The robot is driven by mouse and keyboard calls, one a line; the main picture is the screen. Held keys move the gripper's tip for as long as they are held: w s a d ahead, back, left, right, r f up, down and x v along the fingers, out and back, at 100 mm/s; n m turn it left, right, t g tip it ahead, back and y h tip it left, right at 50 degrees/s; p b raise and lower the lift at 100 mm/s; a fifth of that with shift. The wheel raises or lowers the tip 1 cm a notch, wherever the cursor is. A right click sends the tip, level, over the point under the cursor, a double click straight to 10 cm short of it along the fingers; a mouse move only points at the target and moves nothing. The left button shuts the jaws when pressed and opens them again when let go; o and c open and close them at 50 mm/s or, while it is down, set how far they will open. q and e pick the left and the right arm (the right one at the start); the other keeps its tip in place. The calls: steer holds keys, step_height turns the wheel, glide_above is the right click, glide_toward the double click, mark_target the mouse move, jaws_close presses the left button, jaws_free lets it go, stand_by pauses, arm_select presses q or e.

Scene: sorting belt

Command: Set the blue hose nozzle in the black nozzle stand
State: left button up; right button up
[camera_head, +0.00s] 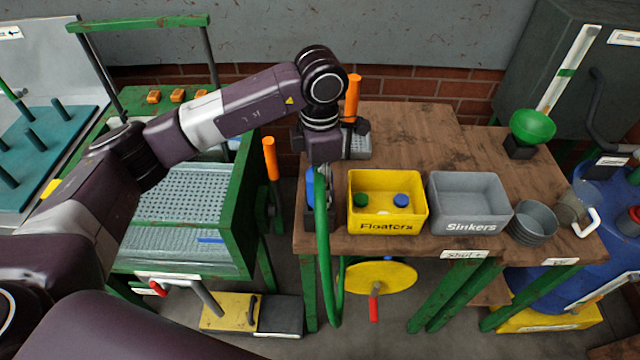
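My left gripper (322,160) hangs pointing down over the left edge of the wooden table. Its fingertips are mostly hidden, so I cannot tell whether it is open or shut. The blue hose nozzle (311,186) shows just below it, with the green hose (322,250) hanging down past the table edge. Dark parts of what looks like the black nozzle stand (311,217) show beside and below the nozzle. I cannot tell whether the nozzle is seated in it or held. My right gripper is not in view.
A yellow Floaters bin (388,227) and a grey Sinkers bin (470,227) stand right of the nozzle. Grey cups (533,224) stand near the right edge. An orange handle (353,98) rises behind my gripper. The table's back middle is clear.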

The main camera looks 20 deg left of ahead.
arm_select(q)
steer(key=shift+f+b, duration=0.45)
steer(key=shift+f, duration=0.05)
steer(key=o, duration=1.1)
steer(key=shift+c, duration=0.2)
step_height(320, 180, up, 12)
steer(key=shift+r, duration=0.1)
